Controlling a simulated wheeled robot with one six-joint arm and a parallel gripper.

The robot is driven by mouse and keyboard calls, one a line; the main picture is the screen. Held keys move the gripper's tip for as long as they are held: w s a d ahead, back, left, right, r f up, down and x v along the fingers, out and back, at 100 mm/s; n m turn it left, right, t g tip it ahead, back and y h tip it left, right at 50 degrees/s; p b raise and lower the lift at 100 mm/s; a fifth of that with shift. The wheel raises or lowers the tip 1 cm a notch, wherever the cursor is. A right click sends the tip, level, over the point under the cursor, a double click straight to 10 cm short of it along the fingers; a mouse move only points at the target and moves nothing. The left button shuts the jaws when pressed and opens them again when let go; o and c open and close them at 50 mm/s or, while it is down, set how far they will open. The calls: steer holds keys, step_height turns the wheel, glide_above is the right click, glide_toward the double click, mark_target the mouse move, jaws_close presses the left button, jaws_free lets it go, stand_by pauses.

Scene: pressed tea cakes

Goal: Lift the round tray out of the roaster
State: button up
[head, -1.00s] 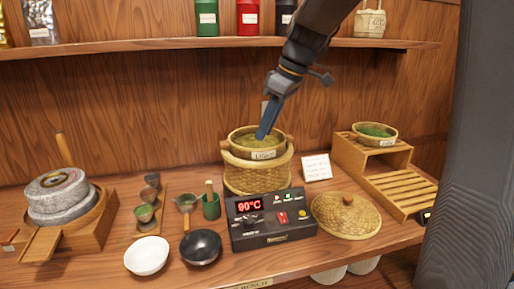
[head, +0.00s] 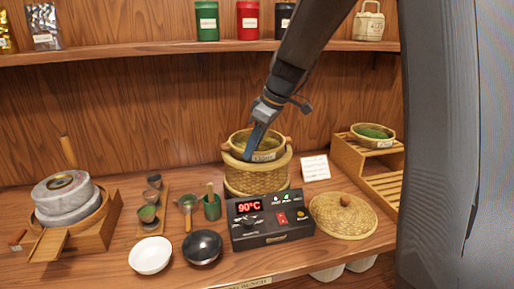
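The round tray (head: 267,156) is a woven basket with a paper label and green leaf inside. It sits in the top of the woven roaster (head: 257,181), its rim standing above the roaster's rim. My gripper (head: 249,156) reaches down from above, its blue fingers at the tray's front left rim. The fingers overlap in this view, so I cannot tell whether they are open or closed on the rim. The control box (head: 272,231) in front of the roaster reads 90°C.
A woven lid (head: 343,222) lies right of the control box. A wooden rack (head: 350,160) with another basket (head: 372,140) stands at the right. Bowls (head: 150,254), small tools and a stone mill (head: 64,205) are at the left. A shelf (head: 150,47) runs above.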

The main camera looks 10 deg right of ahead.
jaws_close()
steer(key=shift+r, duration=0.1)
